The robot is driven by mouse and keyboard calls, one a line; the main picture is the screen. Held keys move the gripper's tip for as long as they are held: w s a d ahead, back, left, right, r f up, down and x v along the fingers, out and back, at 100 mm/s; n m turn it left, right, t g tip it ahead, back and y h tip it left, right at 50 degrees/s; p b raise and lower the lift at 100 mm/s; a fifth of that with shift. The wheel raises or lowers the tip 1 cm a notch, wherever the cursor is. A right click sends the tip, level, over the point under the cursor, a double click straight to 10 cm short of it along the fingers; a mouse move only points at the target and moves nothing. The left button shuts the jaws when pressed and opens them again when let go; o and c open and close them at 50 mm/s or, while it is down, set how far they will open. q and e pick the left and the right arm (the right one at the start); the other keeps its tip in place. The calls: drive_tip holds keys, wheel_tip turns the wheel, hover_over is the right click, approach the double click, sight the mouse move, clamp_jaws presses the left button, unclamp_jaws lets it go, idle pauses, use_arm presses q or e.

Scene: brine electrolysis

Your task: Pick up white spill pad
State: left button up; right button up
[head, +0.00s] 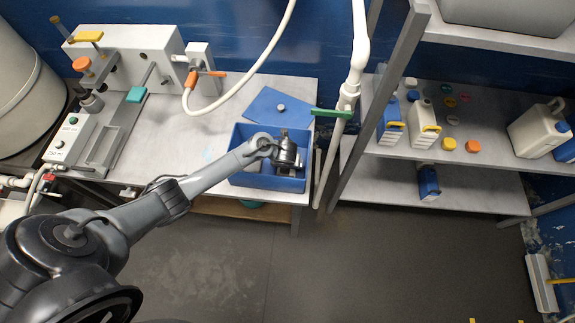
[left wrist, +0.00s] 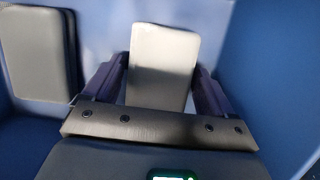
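The white spill pad (left wrist: 164,60) lies in the blue box, a pale rounded block seen in the left wrist view. The two fingers of my left gripper (left wrist: 161,68) stand on either side of it. A narrow gap shows at the pad's left edge, and the right finger is very close to its right edge. The pad sits slightly turned between the fingers. In the head view my left gripper (head: 288,168) reaches down into the blue box (head: 240,181) and mostly hides the pad. My right gripper is not in view.
A grey pad (left wrist: 41,52) lies left of the white one in the box. A blue lid (head: 268,104) lies behind the box on the bench. A white pipe with a green valve handle (head: 331,113) stands right of it. Shelves (head: 455,185) with bottles are further right.

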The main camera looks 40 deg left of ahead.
use_arm(q)
drive_tip(key=c, duration=0.7)
drive_tip(key=shift+r, duration=0.15)
drive_tip(key=shift+r+p, duration=8.85)
drive_tip(key=shift+r, duration=5.05)
